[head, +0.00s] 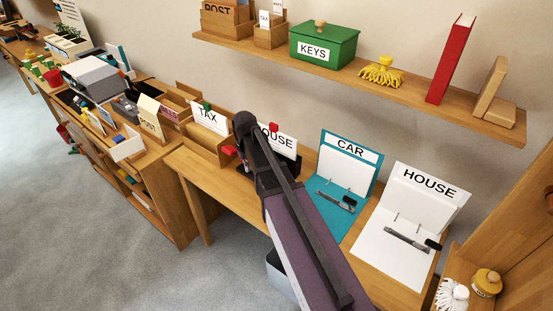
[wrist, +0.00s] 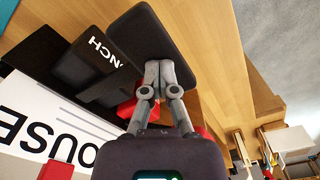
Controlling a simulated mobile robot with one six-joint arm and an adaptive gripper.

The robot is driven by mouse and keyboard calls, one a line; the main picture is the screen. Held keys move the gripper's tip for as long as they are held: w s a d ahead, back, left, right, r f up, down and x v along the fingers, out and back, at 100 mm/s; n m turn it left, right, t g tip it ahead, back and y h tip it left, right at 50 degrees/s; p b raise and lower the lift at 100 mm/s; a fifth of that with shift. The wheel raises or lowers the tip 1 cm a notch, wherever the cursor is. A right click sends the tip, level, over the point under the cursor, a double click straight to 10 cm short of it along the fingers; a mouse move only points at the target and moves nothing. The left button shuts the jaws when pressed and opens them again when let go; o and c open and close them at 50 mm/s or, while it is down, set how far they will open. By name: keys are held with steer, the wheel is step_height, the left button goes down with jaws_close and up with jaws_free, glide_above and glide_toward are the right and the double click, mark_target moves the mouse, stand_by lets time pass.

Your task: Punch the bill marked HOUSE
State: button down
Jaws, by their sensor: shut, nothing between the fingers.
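The white bill marked HOUSE (wrist: 45,125) lies at the left of the wrist view, its edge against the black hole punch (wrist: 85,65) lettered with a partly hidden "...NCH". In the head view the bill (head: 284,143) stands behind my arm, with a red tab at its top. My gripper (wrist: 158,66) is shut and empty, its fingertips at the edge of the punch's black lever plate (wrist: 150,38). I cannot tell whether they press on it. In the head view my arm hides the gripper and most of the punch.
To the right on the desk (head: 225,185) lie an open blue CAR binder (head: 335,205) and an open white HOUSE binder (head: 385,255). A TAX paper (head: 209,117) stands in a wooden holder at left. A shelf (head: 420,95) with a green KEYS box (head: 323,48) runs above.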

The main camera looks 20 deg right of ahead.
steer(key=shift+r, duration=0.1)
step_height(320, 180, up, 9)
steer(key=p, duration=0.9)
steer(key=shift+s, duration=0.1)
stand_by(0.5)
